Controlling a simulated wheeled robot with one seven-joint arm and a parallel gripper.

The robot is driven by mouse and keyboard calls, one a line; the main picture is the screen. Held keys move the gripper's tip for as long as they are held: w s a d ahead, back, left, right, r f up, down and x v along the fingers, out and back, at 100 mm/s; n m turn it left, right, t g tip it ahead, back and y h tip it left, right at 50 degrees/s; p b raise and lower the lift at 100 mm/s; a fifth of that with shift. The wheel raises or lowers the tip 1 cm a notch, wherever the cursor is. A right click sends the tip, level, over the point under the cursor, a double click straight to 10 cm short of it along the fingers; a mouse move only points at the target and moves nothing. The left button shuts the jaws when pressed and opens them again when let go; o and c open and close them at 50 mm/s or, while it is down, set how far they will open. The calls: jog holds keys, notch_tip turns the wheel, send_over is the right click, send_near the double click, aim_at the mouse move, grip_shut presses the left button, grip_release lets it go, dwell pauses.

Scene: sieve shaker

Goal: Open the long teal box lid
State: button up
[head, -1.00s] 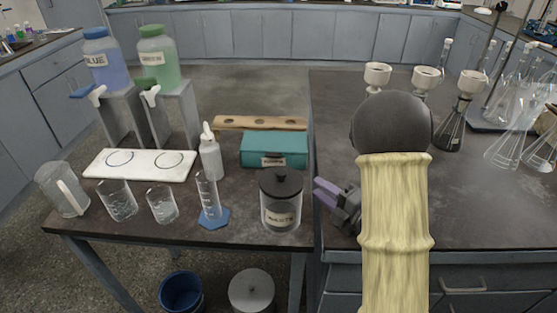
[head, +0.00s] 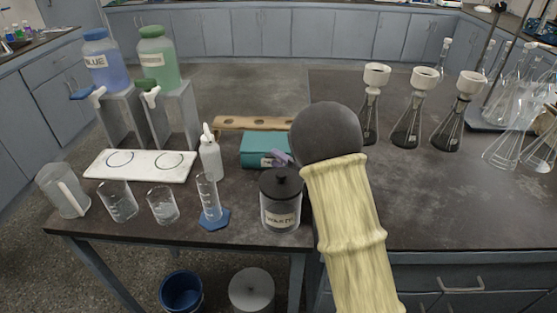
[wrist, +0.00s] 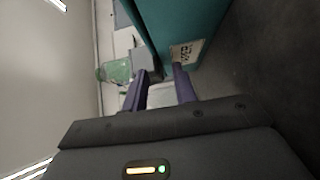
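The long teal box (head: 256,148) stands on the dark bench behind the waste jar, with its lid down. In the wrist view the teal box (wrist: 190,22) fills the top, with its pale label (wrist: 187,52) close to my gripper. My gripper (head: 279,158) has purple fingers at the box's front right, beside the label. In the wrist view the two fingers (wrist: 158,78) are apart with nothing seen between them. One fingertip is near the label; I cannot tell whether it touches. My arm hides the right end of the box in the head view.
The waste jar (head: 281,204) with a black lid stands just in front of the box. A wooden rack (head: 250,123) lies behind it. A white wash bottle (head: 210,158) stands to its left. Flasks with funnels (head: 411,122) stand at the right.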

jog(key=shift+w+a, duration=0.15)
jog(key=shift+c, duration=0.5)
grip_shut()
jog(key=shift+r, duration=0.2)
